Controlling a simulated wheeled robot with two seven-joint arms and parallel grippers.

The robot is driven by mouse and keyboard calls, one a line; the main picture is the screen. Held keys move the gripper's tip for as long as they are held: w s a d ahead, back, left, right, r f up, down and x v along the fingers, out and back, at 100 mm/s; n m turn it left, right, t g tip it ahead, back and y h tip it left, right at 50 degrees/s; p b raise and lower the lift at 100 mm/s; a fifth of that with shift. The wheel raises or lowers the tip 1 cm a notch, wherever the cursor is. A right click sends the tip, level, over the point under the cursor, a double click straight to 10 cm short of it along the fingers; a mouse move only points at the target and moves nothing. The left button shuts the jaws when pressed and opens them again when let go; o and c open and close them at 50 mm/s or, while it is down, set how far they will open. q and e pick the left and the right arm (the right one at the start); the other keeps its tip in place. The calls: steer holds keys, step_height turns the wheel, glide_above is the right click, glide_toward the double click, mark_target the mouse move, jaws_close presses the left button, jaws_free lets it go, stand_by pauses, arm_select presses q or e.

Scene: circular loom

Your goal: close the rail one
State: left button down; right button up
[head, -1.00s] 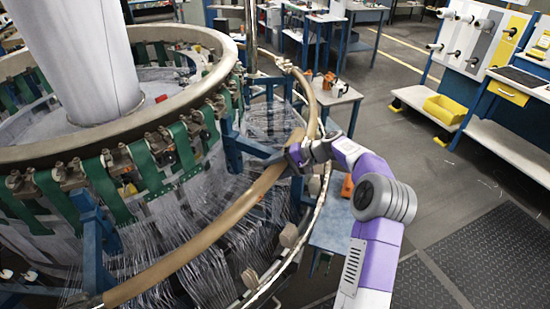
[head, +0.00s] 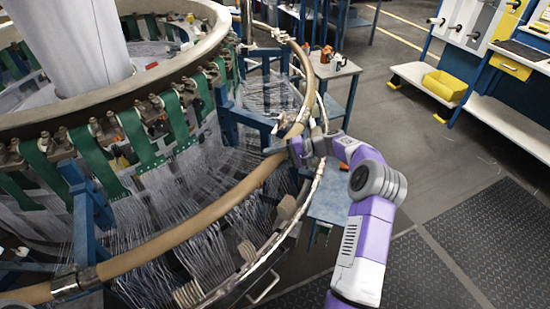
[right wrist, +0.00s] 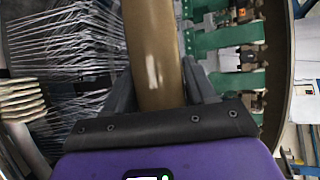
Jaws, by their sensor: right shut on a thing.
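The rail (head: 205,215) is a tan, curved bar running around the outside of the loom, with a metal fitting (head: 76,283) at its lower left. My right gripper (head: 288,149) is shut on this rail near its right end. In the right wrist view the rail (right wrist: 152,50) passes between the two dark fingers (right wrist: 160,90). Another tan rail section (head: 308,88) curves away behind the gripper toward the back. The gripper hides the place where the two sections come near each other, so I cannot tell whether they touch. My left gripper is not in view.
The loom's wide ring (head: 150,85) with green straps (head: 137,131) stands inside the rail. Fine threads and blue brackets (head: 243,118) lie between them. A small table (head: 350,70) stands behind my right arm. A yellow bin (head: 445,86) rests farther right. The floor at right is open.

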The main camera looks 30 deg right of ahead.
steer(key=o, duration=1.4)
steer(key=shift+s+f, duration=0.1)
steer(key=shift+f, duration=0.6)
steer(key=shift+a, duration=0.1)
steer(key=shift+r, duration=0.15)
steer(key=shift+s+d+r, duration=0.1)
steer(key=shift+d+r, duration=0.05)
steer(key=shift+d, duration=0.2)
steer(key=p+v, duration=0.1)
steer(key=v, duration=0.6)
steer(key=shift+p, duration=0.3)
steer(key=shift+a, duration=0.15)
